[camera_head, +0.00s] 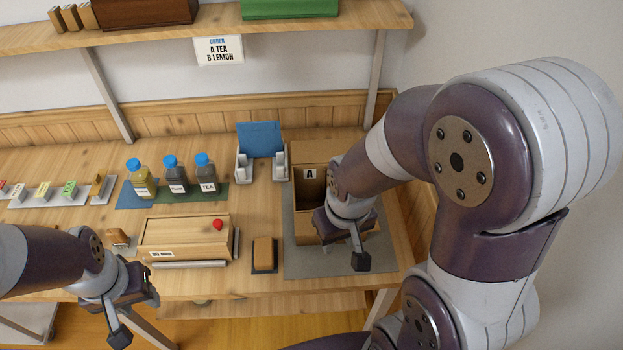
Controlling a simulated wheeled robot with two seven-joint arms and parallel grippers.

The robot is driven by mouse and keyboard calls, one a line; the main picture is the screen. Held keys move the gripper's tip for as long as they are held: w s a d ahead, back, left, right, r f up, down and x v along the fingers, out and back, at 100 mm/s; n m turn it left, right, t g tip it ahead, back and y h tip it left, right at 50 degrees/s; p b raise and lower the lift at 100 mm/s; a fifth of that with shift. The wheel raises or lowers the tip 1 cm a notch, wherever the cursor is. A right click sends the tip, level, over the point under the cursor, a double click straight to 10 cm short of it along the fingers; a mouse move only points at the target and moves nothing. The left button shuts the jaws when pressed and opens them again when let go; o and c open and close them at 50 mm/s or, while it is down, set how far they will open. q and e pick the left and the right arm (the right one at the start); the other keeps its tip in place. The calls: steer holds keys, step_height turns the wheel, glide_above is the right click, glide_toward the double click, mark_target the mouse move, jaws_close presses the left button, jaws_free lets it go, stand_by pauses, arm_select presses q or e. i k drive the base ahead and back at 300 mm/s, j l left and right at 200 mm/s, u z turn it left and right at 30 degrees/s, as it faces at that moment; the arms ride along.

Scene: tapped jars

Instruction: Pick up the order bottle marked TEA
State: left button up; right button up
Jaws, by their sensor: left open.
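The TEA bottle (207,182) stands upright at the right end of a row of three blue-capped bottles. It is dark, with a pale label reading TEA, and stands on a green mat (222,197). The middle bottle (176,184) is also dark, and its label is too small to read surely. The left bottle (140,182) is yellowish. My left gripper (135,313) is open and empty at the table's front left, well in front of the bottles. My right gripper (347,248) is over the front of the box marked A; its jaw gap is not clear.
A wooden box (185,238) with a red knob lies in front of the bottles. A blue panel in a white holder (261,140) stands right of them. Box A (311,154) stands on a grey mat (300,263). A sign (219,50) reads A TEA, B LEMON.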

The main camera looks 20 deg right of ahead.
mark_target(205, 171)
steer(key=i+j+z, duration=0.15)
steer(key=j+z, duration=0.3)
steer(key=i+j+z, duration=0.15)
steer(key=j+z, duration=1.15)
